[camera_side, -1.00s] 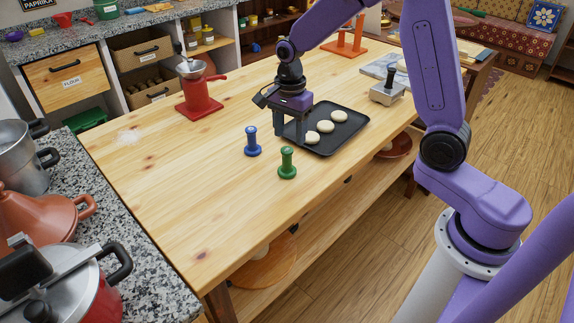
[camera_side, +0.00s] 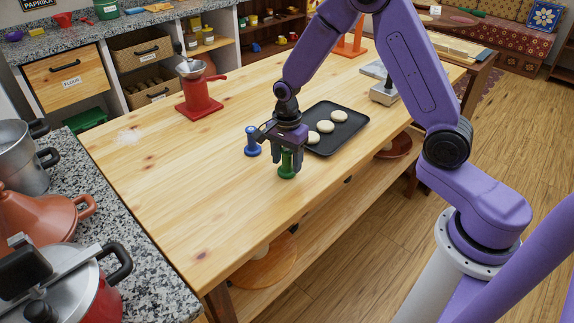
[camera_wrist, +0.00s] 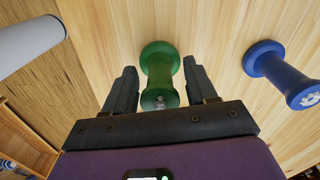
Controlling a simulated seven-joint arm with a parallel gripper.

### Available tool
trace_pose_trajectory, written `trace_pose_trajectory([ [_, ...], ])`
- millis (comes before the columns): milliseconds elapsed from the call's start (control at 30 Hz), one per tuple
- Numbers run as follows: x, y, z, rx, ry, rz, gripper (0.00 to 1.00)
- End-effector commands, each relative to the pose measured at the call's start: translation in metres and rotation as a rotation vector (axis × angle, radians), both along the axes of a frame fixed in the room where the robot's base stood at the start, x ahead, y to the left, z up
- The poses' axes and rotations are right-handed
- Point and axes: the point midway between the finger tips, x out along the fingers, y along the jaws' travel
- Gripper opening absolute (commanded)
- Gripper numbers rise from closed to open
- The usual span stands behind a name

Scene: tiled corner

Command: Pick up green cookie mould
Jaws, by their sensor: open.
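The green cookie mould (camera_side: 287,168) stands upright on the wooden table, near its front edge. My gripper (camera_side: 287,165) is over it, fingers pointing down on either side of its upper part. In the wrist view the green mould (camera_wrist: 160,75) lies between the two open fingers of my gripper (camera_wrist: 160,88), with a visible gap on each side. The blue mould (camera_side: 252,142) stands just to the left of my gripper; it also shows at the right in the wrist view (camera_wrist: 285,75).
A dark baking tray (camera_side: 350,138) with several pale dough rounds lies behind and to the right. A red hand-cranked device (camera_side: 200,98) stands at the back left. The table (camera_side: 190,200) is clear to the left and front.

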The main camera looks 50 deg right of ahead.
Motion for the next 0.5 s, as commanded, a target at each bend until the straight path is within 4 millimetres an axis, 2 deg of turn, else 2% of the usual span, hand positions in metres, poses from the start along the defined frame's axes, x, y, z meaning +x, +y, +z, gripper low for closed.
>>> trace_pose_trajectory([
  [67, -0.0001, 0.0000, 0.0002, 0.000, 0.000, 0.000, 0.57],
  [100, -0.0001, 0.0000, 0.0003, 0.000, 0.000, 0.000, 0.50],
  [167, -0.0001, 0.0000, 0.0003, 0.000, 0.000, 0.000, 0.31],
  [200, -0.0001, 0.0000, 0.0003, 0.000, 0.000, 0.000, 0.18],
  [267, -0.0001, 0.0000, 0.0004, 0.000, 0.000, 0.000, 0.00],
  [500, 0.0000, 0.0000, 0.0006, 0.000, 0.000, 0.001, 0.00],
])
